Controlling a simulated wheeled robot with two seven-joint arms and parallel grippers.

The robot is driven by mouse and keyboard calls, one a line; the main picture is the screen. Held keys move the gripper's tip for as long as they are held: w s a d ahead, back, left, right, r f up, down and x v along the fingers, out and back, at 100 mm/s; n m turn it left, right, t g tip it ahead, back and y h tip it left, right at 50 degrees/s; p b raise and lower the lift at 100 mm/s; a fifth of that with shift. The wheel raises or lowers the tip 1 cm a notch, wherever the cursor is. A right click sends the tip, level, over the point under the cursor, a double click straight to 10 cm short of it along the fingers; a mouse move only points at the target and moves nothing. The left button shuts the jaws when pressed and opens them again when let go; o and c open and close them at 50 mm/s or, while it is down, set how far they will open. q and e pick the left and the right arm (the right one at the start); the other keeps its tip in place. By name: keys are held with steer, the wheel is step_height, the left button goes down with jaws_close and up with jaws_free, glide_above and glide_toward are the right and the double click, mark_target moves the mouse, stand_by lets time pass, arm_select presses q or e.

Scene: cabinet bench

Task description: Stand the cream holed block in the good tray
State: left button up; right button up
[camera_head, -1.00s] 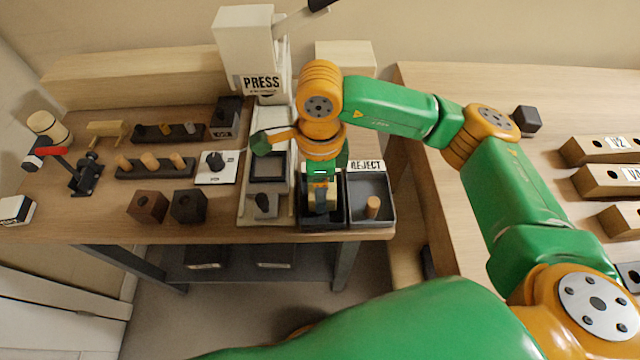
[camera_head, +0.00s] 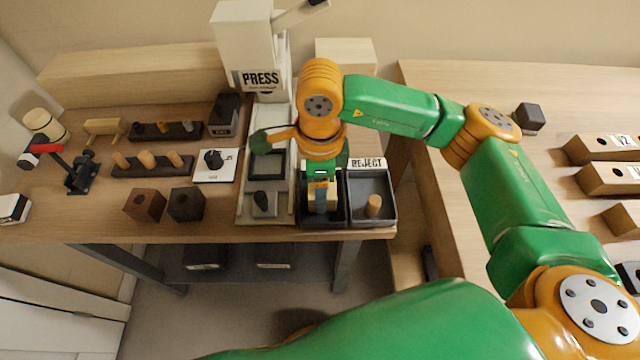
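The cream holed block (camera_head: 332,197) is inside the dark good tray (camera_head: 324,222), left of the tray labelled REJECT. It looks upright, but its hole and its base are hidden. My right gripper (camera_head: 321,198) points down over this tray with its fingers at the block. One finger crosses the front of the block. The far finger is hidden, so whether the fingers press on the block is not clear. My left gripper is not in view.
The reject tray (camera_head: 371,183) holds a wooden peg (camera_head: 373,205). The press (camera_head: 247,50) stands behind left.

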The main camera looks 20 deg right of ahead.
steer(key=shift+f+b, duration=0.35)
steer(key=shift+b, duration=0.15)
steer(key=o, duration=1.4)
steer(key=shift+o, duration=0.4)
steer(key=shift+r, duration=0.1)
steer(key=shift+r+p, duration=2.4)
steer(key=shift+r, duration=1.15)
steer(key=shift+f, duration=0.1)
